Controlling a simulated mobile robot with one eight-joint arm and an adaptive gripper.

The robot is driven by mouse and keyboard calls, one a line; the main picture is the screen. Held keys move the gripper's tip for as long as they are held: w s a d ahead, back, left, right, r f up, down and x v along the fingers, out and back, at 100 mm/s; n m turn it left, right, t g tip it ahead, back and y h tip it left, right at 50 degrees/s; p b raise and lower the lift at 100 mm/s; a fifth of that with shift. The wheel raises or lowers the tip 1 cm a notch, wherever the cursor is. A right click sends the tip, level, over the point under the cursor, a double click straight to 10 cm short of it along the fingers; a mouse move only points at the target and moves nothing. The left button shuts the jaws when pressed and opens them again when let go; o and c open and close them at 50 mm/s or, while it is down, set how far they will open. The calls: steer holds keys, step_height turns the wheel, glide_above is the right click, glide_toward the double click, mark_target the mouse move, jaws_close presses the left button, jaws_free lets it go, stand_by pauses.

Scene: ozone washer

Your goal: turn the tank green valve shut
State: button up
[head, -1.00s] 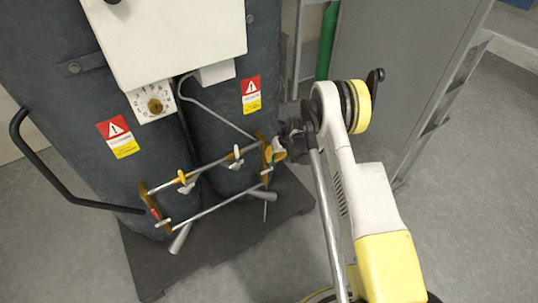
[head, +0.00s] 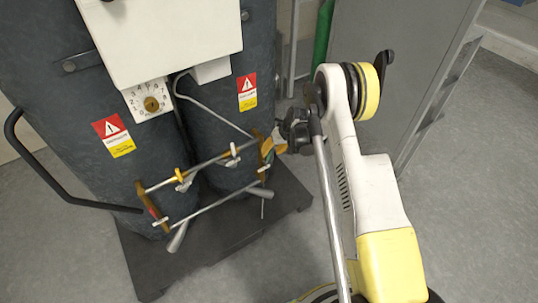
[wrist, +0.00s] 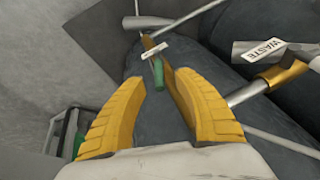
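The green valve handle (wrist: 158,71) shows in the wrist view just beyond my fingertips, near the middle of the gap between them. It sits beside an orange-brown bracket on the pipework, with a small white tag (wrist: 173,49) by it. In the head view a small bit of green (head: 269,158) shows at the right end of the pipe frame, mostly hidden by my gripper. My gripper (wrist: 158,80) has two ribbed yellow fingers, spread apart with nothing held between them. In the head view my gripper (head: 272,146) is at the right end of the frame.
Two dark tanks (head: 60,100) stand on a black base (head: 225,252). Pipes with yellow and white valves (head: 184,179) run left of my gripper. A "WASTE" tag (wrist: 264,48) hangs nearby. A grey cabinet (head: 395,70) stands right; floor between is clear.

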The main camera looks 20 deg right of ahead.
steer(key=v, duration=0.8)
steer(key=shift+c, duration=0.4)
steer(key=shift+a, duration=0.35)
steer(key=c, duration=0.6)
steer(key=a+n+h+p, duration=0.1)
steer(key=a+p, duration=0.1)
steer(key=a, duration=0.1)
steer(key=s+a+r+n+g+h+p, duration=0.1)
steer(key=a+h+p, duration=0.1)
steer(key=a, duration=0.2)
steer(key=s+a+n+g+h+p, duration=0.1)
steer(key=a+n+h+p, duration=0.1)
steer(key=a, duration=0.1)
steer(key=shift+a+r, duration=0.15)
steer(key=shift+a, duration=0.1)
jaws_close()
steer(key=w+d+f+b, duration=0.3)
steer(key=d+f+b, duration=0.2)
steer(key=f, duration=0.6)
steer(key=shift+w+d+h+b, duration=0.25)
steer(key=shift+h+b, duration=0.15)
steer(key=shift+b, duration=0.1)
